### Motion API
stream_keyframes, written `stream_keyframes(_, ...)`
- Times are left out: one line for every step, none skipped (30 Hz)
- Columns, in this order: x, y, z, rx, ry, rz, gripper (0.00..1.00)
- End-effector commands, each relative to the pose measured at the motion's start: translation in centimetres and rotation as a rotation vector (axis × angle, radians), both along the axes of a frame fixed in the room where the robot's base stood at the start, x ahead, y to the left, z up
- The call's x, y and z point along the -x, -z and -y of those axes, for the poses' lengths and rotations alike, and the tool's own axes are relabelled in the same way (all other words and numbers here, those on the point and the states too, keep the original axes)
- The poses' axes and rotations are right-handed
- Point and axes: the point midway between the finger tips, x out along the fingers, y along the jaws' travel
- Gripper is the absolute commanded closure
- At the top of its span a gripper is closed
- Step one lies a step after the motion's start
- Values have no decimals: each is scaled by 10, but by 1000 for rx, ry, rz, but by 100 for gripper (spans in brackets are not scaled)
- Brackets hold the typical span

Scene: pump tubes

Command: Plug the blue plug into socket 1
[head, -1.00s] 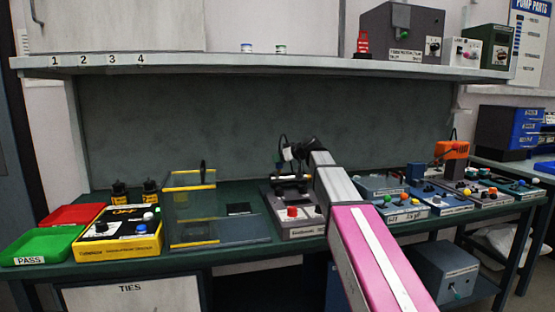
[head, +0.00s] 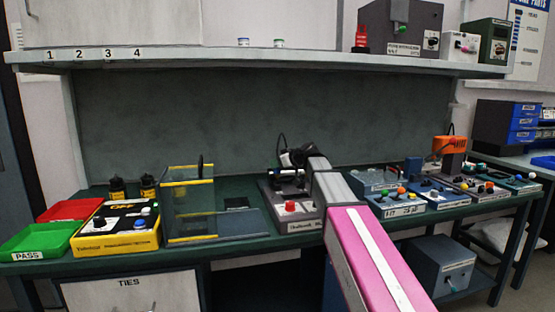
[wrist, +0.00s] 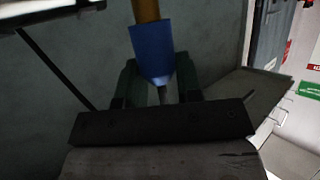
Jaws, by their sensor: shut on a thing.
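The blue plug (wrist: 152,50) shows in the wrist view as a blue body with a tan upper part and a pale tapered lower end. It sits between the dark fingers of my gripper (wrist: 153,80), which is shut on it. In the head view my gripper (head: 293,157) is small and dark, over the back of the grey unit with a red button (head: 290,206); the plug cannot be made out there. The numbers 1 to 4 (head: 49,55) are on the front edge of the shelf at the upper left. I cannot make out socket 1 in either view.
A clear yellow-edged box (head: 188,205) and a yellow unit (head: 115,230) stand left of my arm. A green tray (head: 35,243) and a red tray (head: 72,210) are at the far left. Several control boxes (head: 402,205) crowd the bench on the right. The shelf (head: 200,60) overhangs the back.

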Motion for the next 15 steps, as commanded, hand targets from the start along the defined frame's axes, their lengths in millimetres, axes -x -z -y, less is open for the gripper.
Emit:
stream_keyframes(0,3,0,-1,0,-1,91)
stream_keyframes(0,5,0,-1,0,-1,91)
stream_keyframes(0,7,0,-1,0,0,91)
stream_keyframes(0,8,0,-1,0,0,91)
stream_keyframes(0,9,0,-1,1,0,91)
stream_keyframes(0,10,0,-1,1,1,91)
stream_keyframes(0,10,0,-1,1,1,91)
stream_keyframes(0,11,0,-1,1,1,91)
stream_keyframes(0,11,0,-1,1,1,91)
stream_keyframes(0,11,0,-1,1,1,91)
stream_keyframes(0,11,0,-1,1,1,91)
stream_keyframes(0,11,0,-1,1,1,91)
stream_keyframes(0,11,0,-1,1,1,91)
stream_keyframes(0,11,0,-1,1,1,91)
stream_keyframes(0,11,0,-1,1,1,91)
